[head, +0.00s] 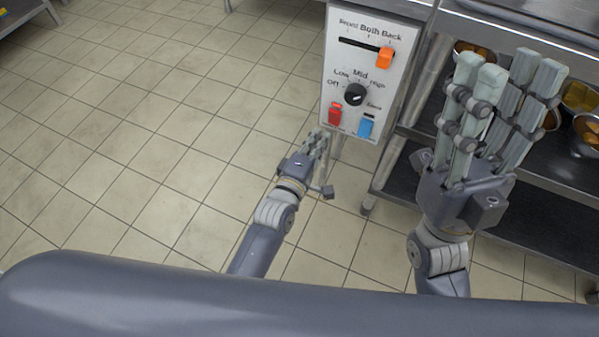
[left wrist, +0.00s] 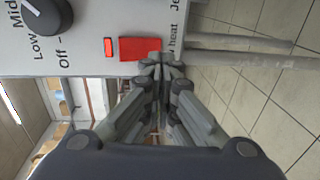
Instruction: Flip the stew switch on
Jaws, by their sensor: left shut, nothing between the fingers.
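The white control panel (head: 343,72) carries a red switch (head: 335,115) at lower left and a blue switch (head: 365,126) at lower right. A small word above the blue one is too blurred to read surely as the stew label. My left gripper (head: 321,140) is shut and empty, just below the red switch. In the left wrist view, its closed fingertips (left wrist: 162,62) are at the edge of the red switch (left wrist: 140,48); I cannot tell if they touch. A small red light shows beside that switch. My right gripper (head: 508,68) is open and empty, right of the panel.
The panel also has a black knob (head: 355,94) and an orange slider (head: 385,58) at its right end. A metal shelf unit (head: 560,155) with bowls of food stands at the right. Tiled floor lies open at the left.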

